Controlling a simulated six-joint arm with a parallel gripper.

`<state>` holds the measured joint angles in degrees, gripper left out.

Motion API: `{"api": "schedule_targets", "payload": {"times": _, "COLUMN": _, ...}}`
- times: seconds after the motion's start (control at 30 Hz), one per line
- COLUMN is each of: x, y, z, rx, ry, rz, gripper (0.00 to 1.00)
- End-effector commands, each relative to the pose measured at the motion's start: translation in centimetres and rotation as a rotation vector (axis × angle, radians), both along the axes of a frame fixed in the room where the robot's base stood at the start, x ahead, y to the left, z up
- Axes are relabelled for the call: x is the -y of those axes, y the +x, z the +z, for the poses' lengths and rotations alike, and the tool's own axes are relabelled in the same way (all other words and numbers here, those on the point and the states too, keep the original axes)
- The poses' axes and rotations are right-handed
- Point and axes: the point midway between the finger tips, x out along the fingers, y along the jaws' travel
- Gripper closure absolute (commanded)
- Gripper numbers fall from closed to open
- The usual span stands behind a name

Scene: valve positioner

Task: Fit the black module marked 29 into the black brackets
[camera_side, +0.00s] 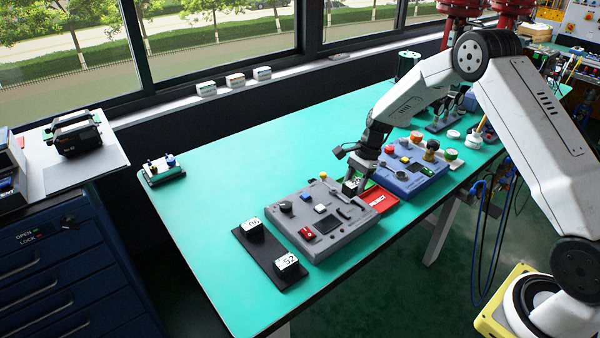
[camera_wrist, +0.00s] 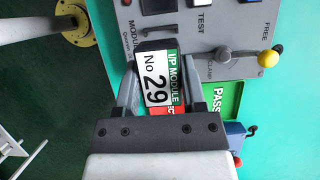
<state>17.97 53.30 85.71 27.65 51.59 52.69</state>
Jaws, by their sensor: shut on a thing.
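The black module marked 29 (camera_wrist: 155,85) is between the two fingers of my gripper (camera_wrist: 153,92). In the side view my gripper (camera_side: 353,186) is low at the right back part of the grey panel (camera_side: 290,222), and the module is mostly hidden there. A dark edge shows at the module's upper end in the wrist view. I cannot tell whether it belongs to the black brackets or the module, nor whether the module touches them. A clamp lever with a yellow knob (camera_wrist: 267,58) is beside the module.
A red tray (camera_side: 380,201) marked REJECT lies right of the panel, and a green PASS tray (camera_wrist: 222,100) shows beside it. A blue panel (camera_side: 415,172) stands farther right. A black strip (camera_side: 262,262) in front holds two white-labelled modules. The left of the green table is mostly clear.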

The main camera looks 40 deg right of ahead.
Motion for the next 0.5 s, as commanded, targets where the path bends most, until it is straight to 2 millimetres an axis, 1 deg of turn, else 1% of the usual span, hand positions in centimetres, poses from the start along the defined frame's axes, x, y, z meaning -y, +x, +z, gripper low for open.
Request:
{"api": "schedule_targets", "payload": {"times": 0.27, "x": 0.1, "y": 0.0, "z": -0.2, "rx": 0.000, "ry": 0.000, "rz": 0.000, "gripper": 1.00}}
{"api": "schedule_targets", "payload": {"times": 0.5, "x": 0.0, "y": 0.0, "z": -1.2, "rx": 0.000, "ry": 0.000, "rz": 0.001, "gripper": 1.00}}
